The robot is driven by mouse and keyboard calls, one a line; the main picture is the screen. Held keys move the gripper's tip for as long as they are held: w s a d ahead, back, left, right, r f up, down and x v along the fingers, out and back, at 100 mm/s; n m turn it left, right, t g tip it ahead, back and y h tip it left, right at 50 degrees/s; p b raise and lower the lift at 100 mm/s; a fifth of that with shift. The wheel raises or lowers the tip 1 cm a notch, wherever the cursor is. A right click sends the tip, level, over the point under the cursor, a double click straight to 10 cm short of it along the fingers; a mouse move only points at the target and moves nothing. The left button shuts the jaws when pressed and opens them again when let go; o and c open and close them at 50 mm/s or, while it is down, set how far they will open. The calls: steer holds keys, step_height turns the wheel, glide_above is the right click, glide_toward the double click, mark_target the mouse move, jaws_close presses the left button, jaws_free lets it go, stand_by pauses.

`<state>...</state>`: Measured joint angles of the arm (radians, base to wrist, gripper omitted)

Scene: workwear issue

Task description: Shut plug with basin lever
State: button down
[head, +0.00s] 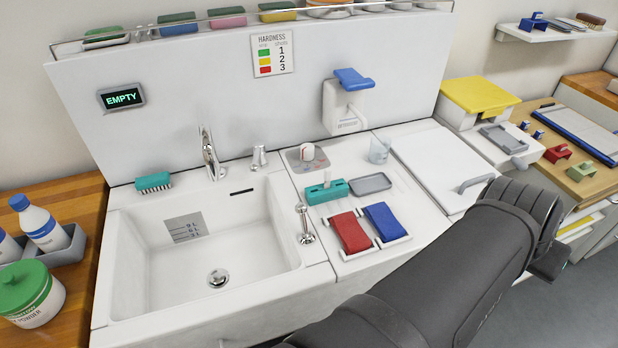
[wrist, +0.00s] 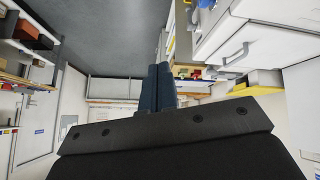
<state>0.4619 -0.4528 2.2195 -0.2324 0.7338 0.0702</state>
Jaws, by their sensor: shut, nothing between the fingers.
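The white basin (head: 120,250) is at the left of the counter in the head view and looks empty. Its round chrome plug (head: 218,278) sits in the basin floor; whether it is raised or seated is too small to tell. A small chrome lever fitting (head: 259,157) stands on the back rim, right of the chrome tap (head: 209,153). Another chrome fitting with a handle (head: 304,225) is at the basin's right edge. I cannot tell which one works the plug. My gripper (wrist: 166,72) is shut and empty in the wrist view, away from the basin; its fingers are not clear in the head view.
A wall display (head: 122,98) reads EMPTY. A teal brush (head: 153,182) lies on the back rim. Red (head: 350,231) and blue (head: 386,221) pads lie right of the basin. My arm crosses the lower right. Bottles (head: 45,228) and a green-lidded tub (head: 30,293) stand left.

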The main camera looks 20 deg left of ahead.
steer(key=w+d+r+n+t+h, duration=0.15)
steer(key=w+d+r+h, duration=0.25)
steer(key=w+d+r, duration=0.55)
steer(key=w+a+f+n+y, duration=0.2)
steer(key=w+a, duration=0.3)
steer(key=a, duration=0.2)
steer(key=w+a+f+n+y, duration=0.2)
steer(key=w+a+f, duration=0.15)
steer(key=a, duration=0.35)
steer(key=w+a+f+n+g+y, duration=0.1)
steer(key=a+f+n+g+y, duration=0.1)
steer(key=a, duration=0.9)
steer(key=a+f+n+g+y, duration=0.1)
steer(key=a+n+y, duration=0.1)
steer(key=a, duration=0.8)
steer(key=s+a+f+n+g, duration=0.1)
steer(key=s+a, duration=0.4)
steer(key=a, duration=0.5)
steer(key=s+a+f+n+g+y, duration=0.1)
steer(key=s+a+f+n+g, duration=0.1)
steer(key=a, duration=0.8)
steer(key=s+n+g, duration=0.1)
steer(key=s+n, duration=0.1)
steer(key=s, duration=0.1)
steer(key=shift+n+g+y, duration=0.3)
steer(key=shift+n+g, duration=0.05)
steer(key=shift+f, duration=0.1)
